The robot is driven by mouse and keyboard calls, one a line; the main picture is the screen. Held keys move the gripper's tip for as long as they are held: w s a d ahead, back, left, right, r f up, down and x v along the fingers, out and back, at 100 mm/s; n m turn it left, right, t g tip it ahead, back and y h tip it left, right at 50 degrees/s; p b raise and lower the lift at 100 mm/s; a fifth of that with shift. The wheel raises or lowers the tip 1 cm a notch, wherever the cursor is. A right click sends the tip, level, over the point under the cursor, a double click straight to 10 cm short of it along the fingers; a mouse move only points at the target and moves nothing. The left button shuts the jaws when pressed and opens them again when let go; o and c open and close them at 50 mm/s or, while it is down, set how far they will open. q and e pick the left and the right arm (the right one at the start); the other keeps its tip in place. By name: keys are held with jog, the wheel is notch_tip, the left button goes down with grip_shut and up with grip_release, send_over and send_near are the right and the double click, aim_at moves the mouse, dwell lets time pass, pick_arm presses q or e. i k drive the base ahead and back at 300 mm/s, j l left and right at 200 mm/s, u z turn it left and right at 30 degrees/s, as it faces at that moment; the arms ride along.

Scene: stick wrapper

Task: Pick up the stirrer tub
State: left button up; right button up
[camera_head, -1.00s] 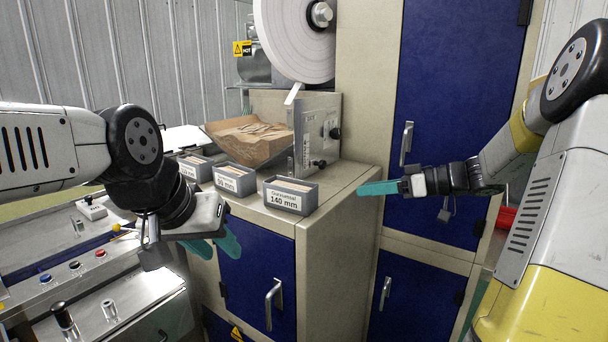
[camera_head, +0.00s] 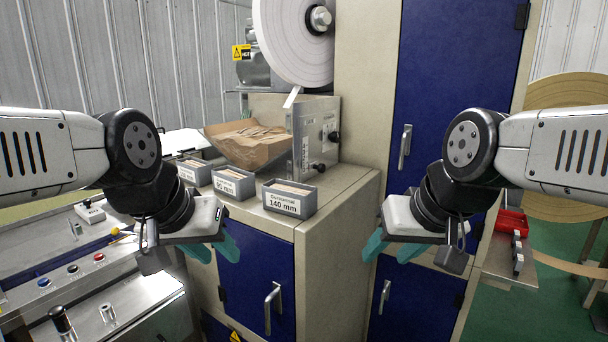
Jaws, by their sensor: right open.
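Three small grey tubs of wooden stirrers stand in a row on the beige cabinet's top. The nearest tub (camera_head: 290,199) is labelled 140 mm. The middle tub (camera_head: 233,184) reads 90 mm. The farthest tub (camera_head: 193,172) is partly hidden by my left arm, its label hard to read. My left gripper (camera_head: 219,256) hangs in front of the cabinet, left of and lower in the picture than the 140 mm tub. Its teal fingers are apart and empty.
A brown paper-lined tray (camera_head: 247,143) of loose sticks lies behind the tubs, beside a grey machine panel (camera_head: 315,138) and a large white paper roll (camera_head: 292,40). A control bench (camera_head: 90,275) is at lower left. A red bin (camera_head: 511,222) sits far right.

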aim_at(196, 172)
jog(key=u, duration=0.8)
